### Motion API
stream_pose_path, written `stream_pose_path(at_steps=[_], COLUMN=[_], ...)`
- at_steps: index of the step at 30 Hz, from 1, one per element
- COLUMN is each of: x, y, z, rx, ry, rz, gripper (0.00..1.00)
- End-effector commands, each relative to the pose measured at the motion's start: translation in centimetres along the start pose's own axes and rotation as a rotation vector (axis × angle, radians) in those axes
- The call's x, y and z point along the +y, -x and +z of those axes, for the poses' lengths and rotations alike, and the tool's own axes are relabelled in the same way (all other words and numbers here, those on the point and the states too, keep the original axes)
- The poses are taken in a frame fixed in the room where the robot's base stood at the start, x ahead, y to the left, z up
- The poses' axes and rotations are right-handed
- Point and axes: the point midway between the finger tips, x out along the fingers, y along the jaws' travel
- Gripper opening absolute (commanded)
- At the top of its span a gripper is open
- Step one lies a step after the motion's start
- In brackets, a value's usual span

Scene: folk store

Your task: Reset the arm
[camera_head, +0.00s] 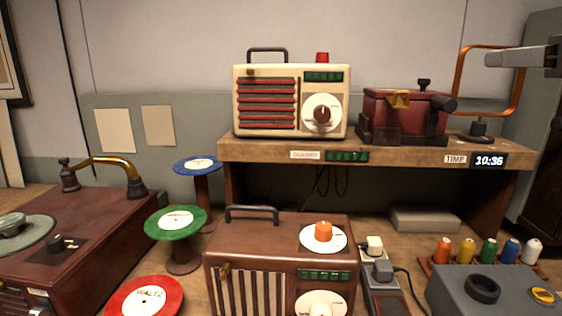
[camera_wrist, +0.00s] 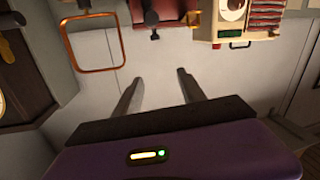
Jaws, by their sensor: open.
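My gripper (camera_wrist: 158,84) is open in the wrist view, with its two grey fingers apart and nothing between them. In the head view a grey finger of my gripper (camera_head: 520,57) reaches in from the upper right edge, in front of the copper-framed stand (camera_head: 517,80). The wrist view looks upside down. In it the copper frame (camera_wrist: 66,42) is at the upper left, the dark red box (camera_wrist: 167,12) at the top, and the cream radio (camera_wrist: 205,25) at the upper right. The fingers touch none of these in the wrist view.
A wooden shelf (camera_head: 270,150) carries the cream radio, red box and stand. Below are a brown radio (camera_head: 240,250), a red-brown record player (camera_head: 90,235), green (camera_head: 158,224), blue (camera_head: 185,167) and red (camera_head: 125,300) record stands, several thread spools (camera_head: 466,250) and a grey box (camera_head: 460,300).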

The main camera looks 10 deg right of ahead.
Motion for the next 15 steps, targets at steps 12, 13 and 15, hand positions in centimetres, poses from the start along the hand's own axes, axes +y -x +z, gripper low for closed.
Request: stream_pose_path(at_steps=[12, 13, 15], x=[1.4, 1.5, 1.7], y=[0.9, 0.9, 0.9], z=[-3.8, -3.7, -3.2], rx=[0.319, 0.339, 0.386], ry=[-0.020, -0.028, -0.050], rz=[0.037, 0.039, 0.046], gripper=[0.48, 0.48, 0.48])
